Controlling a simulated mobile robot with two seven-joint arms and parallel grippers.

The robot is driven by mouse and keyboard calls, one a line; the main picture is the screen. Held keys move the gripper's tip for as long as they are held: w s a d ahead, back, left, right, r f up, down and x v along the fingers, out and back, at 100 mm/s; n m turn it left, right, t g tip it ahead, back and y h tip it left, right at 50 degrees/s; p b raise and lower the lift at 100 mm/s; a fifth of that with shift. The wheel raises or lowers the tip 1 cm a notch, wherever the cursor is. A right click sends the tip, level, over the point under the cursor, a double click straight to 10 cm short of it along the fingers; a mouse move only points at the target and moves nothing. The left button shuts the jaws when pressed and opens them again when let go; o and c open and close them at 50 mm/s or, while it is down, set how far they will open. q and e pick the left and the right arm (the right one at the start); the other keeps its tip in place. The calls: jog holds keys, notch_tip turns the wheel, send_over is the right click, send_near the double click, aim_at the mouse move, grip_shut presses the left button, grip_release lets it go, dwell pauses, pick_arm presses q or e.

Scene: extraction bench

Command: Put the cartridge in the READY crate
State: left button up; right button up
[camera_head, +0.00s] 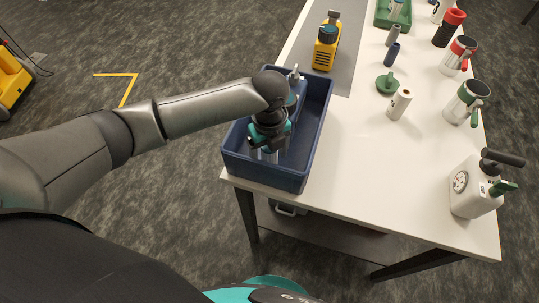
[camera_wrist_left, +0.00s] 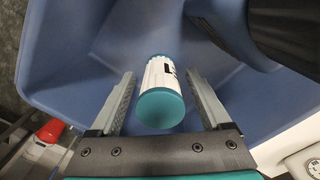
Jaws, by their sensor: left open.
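The cartridge, a white cylinder with a teal end and dark marking (camera_wrist_left: 161,88), is in the left wrist view. It is inside the blue crate (camera_wrist_left: 60,75), between the two fingers of my left gripper (camera_wrist_left: 160,100), with gaps on both sides. In the head view my left gripper (camera_head: 268,143) reaches down into the blue crate (camera_head: 262,174) at the table's near left corner. Only a small pale part of the cartridge (camera_head: 267,156) shows below the gripper. My left gripper is open. No READY label is readable on the crate. My right gripper is not in view.
The white table (camera_head: 385,170) has clear room right of the crate. A yellow device (camera_head: 326,48) stands on a grey mat behind it. A white jug with a gauge (camera_head: 474,190) stands at the right edge. Several canisters and a green tray (camera_head: 384,15) are farther back.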

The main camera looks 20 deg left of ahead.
pick_arm(q)
notch_tip(320, 180, up, 11)
jog(key=p, duration=0.2)
jog(key=shift+p, duration=0.35)
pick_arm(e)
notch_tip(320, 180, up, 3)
